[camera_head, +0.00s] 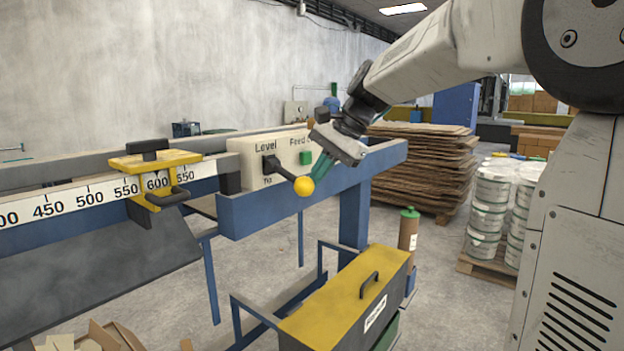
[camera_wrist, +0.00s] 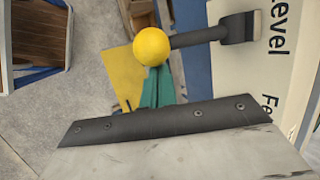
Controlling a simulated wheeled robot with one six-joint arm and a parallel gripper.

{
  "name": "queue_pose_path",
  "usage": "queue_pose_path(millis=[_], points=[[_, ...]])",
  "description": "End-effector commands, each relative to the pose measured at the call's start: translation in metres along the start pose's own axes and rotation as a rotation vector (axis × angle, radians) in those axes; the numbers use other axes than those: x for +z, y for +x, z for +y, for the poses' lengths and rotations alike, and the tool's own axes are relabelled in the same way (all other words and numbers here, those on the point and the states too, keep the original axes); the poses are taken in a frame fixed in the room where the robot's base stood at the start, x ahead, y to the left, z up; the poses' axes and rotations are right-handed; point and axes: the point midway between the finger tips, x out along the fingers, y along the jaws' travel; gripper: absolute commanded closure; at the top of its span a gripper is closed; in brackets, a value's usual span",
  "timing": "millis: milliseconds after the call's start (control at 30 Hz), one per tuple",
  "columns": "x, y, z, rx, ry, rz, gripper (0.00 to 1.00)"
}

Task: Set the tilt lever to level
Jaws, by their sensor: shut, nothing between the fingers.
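The tilt lever is a short black arm (camera_head: 284,172) ending in a yellow ball knob (camera_head: 303,186). It sticks out from the white panel (camera_head: 248,157), below the word "Level" and above a partly hidden lower label. In the head view it slopes down to the right. The wrist view shows the yellow knob (camera_wrist: 151,46) and its black stem (camera_wrist: 197,37) coming from the panel. My gripper (camera_head: 318,174) has teal fingers, shut and empty, right beside the knob. In the wrist view the fingertips (camera_wrist: 156,80) lie just below the knob; whether they touch it I cannot tell.
A green button (camera_head: 305,157) sits on the same panel under a "Feed" label. A blue beam (camera_head: 240,215) runs below the panel. A ruler with a yellow stop (camera_head: 155,175) is at left. A yellow-lidded box (camera_head: 345,290) stands below. Stacked boards (camera_head: 420,165) are behind.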

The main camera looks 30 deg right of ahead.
Motion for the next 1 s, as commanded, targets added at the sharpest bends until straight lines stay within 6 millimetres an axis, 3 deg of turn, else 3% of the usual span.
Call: queue_pose_path(millis=[400,1000], points=[[0.003,-0.027,-0.012,0.275,0.083,0.002,1.0],[0.009,-0.047,-0.031,0.265,0.081,0.001,1.0]])
